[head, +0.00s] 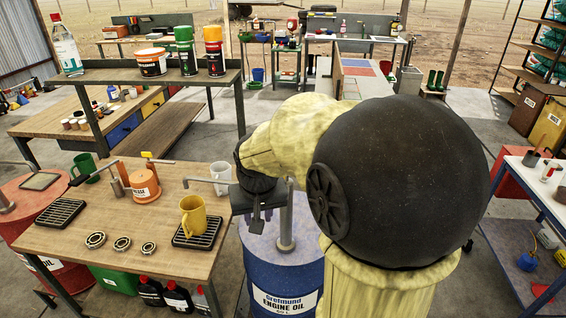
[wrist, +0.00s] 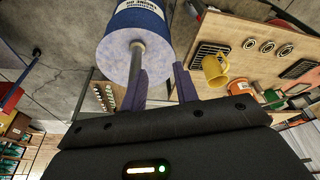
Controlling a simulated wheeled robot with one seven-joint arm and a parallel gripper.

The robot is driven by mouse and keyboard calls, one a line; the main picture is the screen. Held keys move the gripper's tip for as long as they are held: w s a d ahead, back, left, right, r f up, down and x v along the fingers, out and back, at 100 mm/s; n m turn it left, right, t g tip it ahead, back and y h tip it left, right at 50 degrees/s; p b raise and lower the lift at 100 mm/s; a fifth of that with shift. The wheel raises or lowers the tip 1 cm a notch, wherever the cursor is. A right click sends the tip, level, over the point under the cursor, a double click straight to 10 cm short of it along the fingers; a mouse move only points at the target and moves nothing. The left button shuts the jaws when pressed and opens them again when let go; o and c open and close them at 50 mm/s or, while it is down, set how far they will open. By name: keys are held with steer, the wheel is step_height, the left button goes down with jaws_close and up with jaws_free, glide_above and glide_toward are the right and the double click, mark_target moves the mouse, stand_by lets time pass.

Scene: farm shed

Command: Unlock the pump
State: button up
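The blue engine oil drum (head: 278,262) stands right of the wooden bench, with a grey pump pipe (head: 286,222) rising from its lid. A grey spout (head: 205,182) reaches left over the bench. The pump's upper part is hidden behind my arm and gripper. My gripper (head: 263,214) is beside the pipe, above the drum. In the wrist view the drum (wrist: 135,22) is at the top and the pipe (wrist: 136,62) runs down to the left finger. The two purple fingers (wrist: 162,80) are apart, nothing visibly held. Contact with the pump and any lock are unclear.
On the bench (head: 140,240), a yellow mug (head: 192,214) stands on a black grate, with a white mug (head: 221,172) behind it. An orange grease can (head: 145,188), green mug (head: 84,165) and several bearings are farther left. A red drum (head: 30,195) with another pump stands at far left.

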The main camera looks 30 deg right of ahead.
steer(key=w+d+r+m, duration=0.2)
steer(key=d+r, duration=0.2)
steer(key=r, duration=0.5)
steer(key=w+d+r+m+h+p, duration=0.1)
steer(key=w+d+r+m, duration=0.1)
steer(key=r, duration=0.8)
steer(key=shift+w+d+r+h, duration=0.2)
steer(key=shift+w+d+h, duration=0.1)
steer(key=shift+d, duration=0.6)
steer(key=shift+f, duration=0.2)
steer(key=p+x, duration=0.1)
steer(key=x, duration=1)
steer(key=p+x, duration=0.1)
steer(key=x, duration=0.5)
steer(key=shift+w+d+r+p, duration=0.1)
steer(key=shift+w+p, duration=0.2)
steer(key=shift+t, duration=0.3)
jaws_close()
